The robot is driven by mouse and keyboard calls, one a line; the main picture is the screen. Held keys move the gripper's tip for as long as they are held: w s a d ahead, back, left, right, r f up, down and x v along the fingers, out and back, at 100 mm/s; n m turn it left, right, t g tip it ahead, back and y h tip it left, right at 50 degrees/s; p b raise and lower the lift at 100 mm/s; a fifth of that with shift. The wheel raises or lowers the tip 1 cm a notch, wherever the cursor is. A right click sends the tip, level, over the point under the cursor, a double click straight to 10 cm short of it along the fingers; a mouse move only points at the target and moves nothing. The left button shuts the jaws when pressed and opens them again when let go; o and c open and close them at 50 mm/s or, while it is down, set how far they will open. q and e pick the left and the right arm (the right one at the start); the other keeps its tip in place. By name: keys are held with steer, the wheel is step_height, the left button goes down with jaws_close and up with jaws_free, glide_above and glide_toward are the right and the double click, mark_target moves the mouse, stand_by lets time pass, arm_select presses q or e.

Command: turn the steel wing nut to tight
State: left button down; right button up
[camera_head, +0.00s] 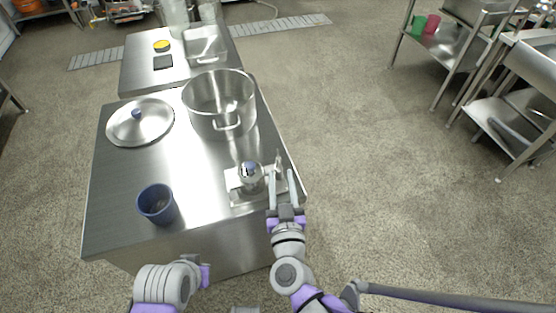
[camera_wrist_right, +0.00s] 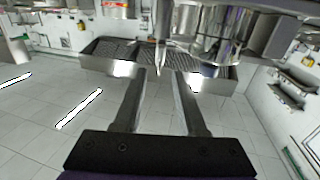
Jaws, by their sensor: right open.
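The steel wing nut (camera_head: 278,163) appears as a small upright steel piece at the right side of the small mill on the table's near right. In the right wrist view a narrow steel piece (camera_wrist_right: 161,48), likely the wing nut, stands just beyond the fingertips, centred between them. My right gripper (camera_head: 281,173) is open, its two fingers pointing at the nut, one to each side; it also shows in the right wrist view (camera_wrist_right: 160,76). Contact cannot be told. The nut's exact turn is too small to read. My left arm shows at the bottom; its fingers are not seen.
The mill (camera_head: 250,178) with a blue-topped knob sits on a steel plate. A large steel pot (camera_head: 219,100) stands behind it, a round lid (camera_head: 140,121) lies at the left, and a blue cup (camera_head: 157,204) stands near the front. The table's middle is clear.

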mark_target(279, 160)
steer(key=w, duration=0.6)
steer(key=shift+a+b, duration=0.25)
steer(key=shift+b, duration=0.05)
jaws_close()
